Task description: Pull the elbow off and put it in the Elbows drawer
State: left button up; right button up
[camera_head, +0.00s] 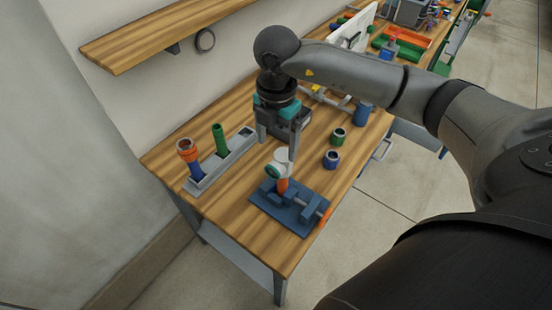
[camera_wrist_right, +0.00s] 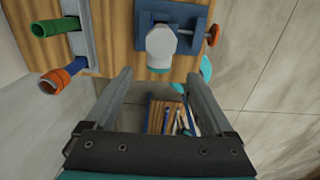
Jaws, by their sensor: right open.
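The elbow (camera_head: 282,160) is a white fitting with a teal ring. It sits on top of an orange pipe (camera_head: 283,186) held upright in a blue vise (camera_head: 268,198) on the wooden bench. My right gripper (camera_head: 279,147) is open and points down, with its fingers just above and behind the elbow. In the right wrist view the elbow (camera_wrist_right: 160,42) lies just beyond the open, empty fingertips (camera_wrist_right: 159,76), roughly centred between them. No drawer labelled Elbows can be read in either view. My left gripper is not in view.
A grey rack (camera_head: 222,165) holds an orange-and-blue pipe and a green pipe (camera_head: 220,140) at the left. Green (camera_head: 338,137) and blue (camera_head: 331,159) fittings stand right of the elbow. A wooden shelf (camera_head: 165,35) hangs on the wall. The bench's front left is clear.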

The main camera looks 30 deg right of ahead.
aim_at(276, 163)
notch_tip(276, 163, down, 7)
jog(key=shift+f, duration=0.1)
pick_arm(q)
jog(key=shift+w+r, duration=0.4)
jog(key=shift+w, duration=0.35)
pick_arm(e)
jog(key=shift+f, duration=0.6)
jog(key=shift+c, duration=0.4)
jog(key=shift+p, duration=0.3)
grip_shut()
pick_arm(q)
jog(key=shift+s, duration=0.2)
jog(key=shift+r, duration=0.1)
pick_arm(e)
jog(key=shift+r, duration=0.2)
